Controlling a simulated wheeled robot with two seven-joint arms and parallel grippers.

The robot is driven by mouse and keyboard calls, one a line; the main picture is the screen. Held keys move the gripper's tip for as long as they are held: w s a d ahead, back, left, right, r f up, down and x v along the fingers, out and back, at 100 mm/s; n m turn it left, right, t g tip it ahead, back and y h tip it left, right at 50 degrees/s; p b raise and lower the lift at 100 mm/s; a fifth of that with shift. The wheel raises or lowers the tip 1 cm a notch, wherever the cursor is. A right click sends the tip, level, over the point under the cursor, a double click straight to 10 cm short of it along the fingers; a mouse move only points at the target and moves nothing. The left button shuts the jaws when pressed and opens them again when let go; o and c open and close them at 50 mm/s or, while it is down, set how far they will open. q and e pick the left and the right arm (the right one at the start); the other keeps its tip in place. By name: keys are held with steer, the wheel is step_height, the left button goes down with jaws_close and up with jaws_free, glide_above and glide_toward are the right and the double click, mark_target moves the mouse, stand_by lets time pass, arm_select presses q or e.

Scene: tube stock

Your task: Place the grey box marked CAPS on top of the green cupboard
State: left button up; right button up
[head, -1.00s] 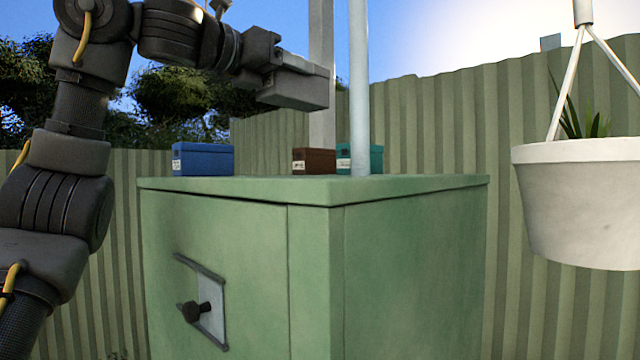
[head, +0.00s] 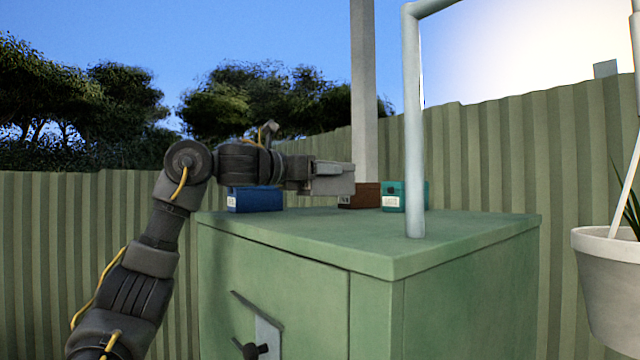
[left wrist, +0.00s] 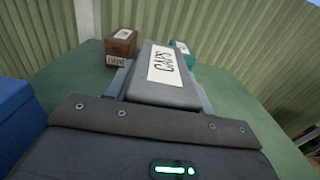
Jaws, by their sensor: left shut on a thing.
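The grey box marked CAPS (left wrist: 166,72) is between the fingers of my left gripper, its white label facing up in the left wrist view. In the head view my left gripper (head: 333,166) reaches in from the left, shut on the grey box (head: 338,186). Gripper and box are over the top of the green cupboard (head: 460,238), low and near the height of the boxes there. My right gripper is not in view.
A blue box (head: 256,199), a brown box (head: 366,194) and a teal box (head: 392,197) stand along the back of the cupboard top. A pale upright pole (head: 414,130) stands at its right. A white hanging pot (head: 610,290) is at far right. The front top is clear.

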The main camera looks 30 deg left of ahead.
mark_target(319, 189)
arm_select(q)
steer(key=shift+s, duration=0.4)
steer(key=shift+w+f+p, duration=0.3)
steer(key=shift+w+f, duration=0.05)
steer(key=shift+f, duration=0.25)
steer(key=shift+w+f+p, duration=0.3)
steer(key=shift+f, duration=0.25)
steer(key=shift+a+f, duration=0.2)
steer(key=shift+f, duration=0.5)
steer(key=shift+s, duration=0.3)
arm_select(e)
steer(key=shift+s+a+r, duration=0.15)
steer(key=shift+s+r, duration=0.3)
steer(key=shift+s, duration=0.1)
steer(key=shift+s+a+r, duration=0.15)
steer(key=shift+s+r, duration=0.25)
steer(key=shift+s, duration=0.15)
arm_select(q)
steer(key=shift+d+f, duration=0.15)
steer(key=shift+f, duration=0.1)
steer(key=o, duration=1.1)
steer(key=shift+o, duration=0.2)
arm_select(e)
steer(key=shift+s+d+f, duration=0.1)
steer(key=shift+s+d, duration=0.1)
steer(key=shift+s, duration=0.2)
